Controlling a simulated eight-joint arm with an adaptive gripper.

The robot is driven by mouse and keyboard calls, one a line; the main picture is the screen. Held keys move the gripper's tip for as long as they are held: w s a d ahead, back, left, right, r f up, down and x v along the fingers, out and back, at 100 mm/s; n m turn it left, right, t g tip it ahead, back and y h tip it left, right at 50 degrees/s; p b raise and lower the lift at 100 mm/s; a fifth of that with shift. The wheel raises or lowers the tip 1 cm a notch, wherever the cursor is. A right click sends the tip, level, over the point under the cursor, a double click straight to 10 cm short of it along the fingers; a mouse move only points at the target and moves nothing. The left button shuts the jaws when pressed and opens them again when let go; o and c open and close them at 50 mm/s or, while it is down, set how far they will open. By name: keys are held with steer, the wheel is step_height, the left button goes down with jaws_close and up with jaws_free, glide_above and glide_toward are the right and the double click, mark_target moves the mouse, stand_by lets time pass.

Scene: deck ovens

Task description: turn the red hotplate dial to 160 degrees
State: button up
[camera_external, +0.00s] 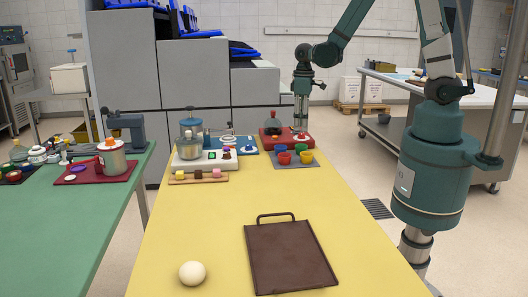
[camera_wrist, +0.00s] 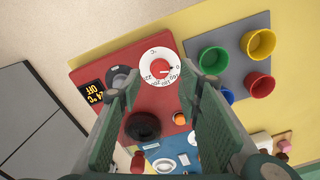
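The red hotplate (camera_external: 296,137) stands at the far end of the yellow table. In the wrist view its red top (camera_wrist: 110,57) carries a dial (camera_wrist: 150,55), a white numbered ring around a red centre. A black display (camera_wrist: 95,92) reads 24 °C and OFF. My gripper (camera_wrist: 160,82) is open, its two fingers apart on either side of the lower part of the dial, with nothing between them. I cannot tell the height of the fingertips above the dial or its exact setting. In the external view my gripper (camera_external: 301,122) points down over the hotplate.
A grey mat (camera_wrist: 232,37) with several coloured cups lies beside the hotplate. A brown tray (camera_external: 290,256) and a pale ball (camera_external: 192,273) lie on the near table.

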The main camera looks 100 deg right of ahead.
mark_target(302, 136)
steer(key=shift+f, duration=1.85)
steer(key=c, duration=0.9)
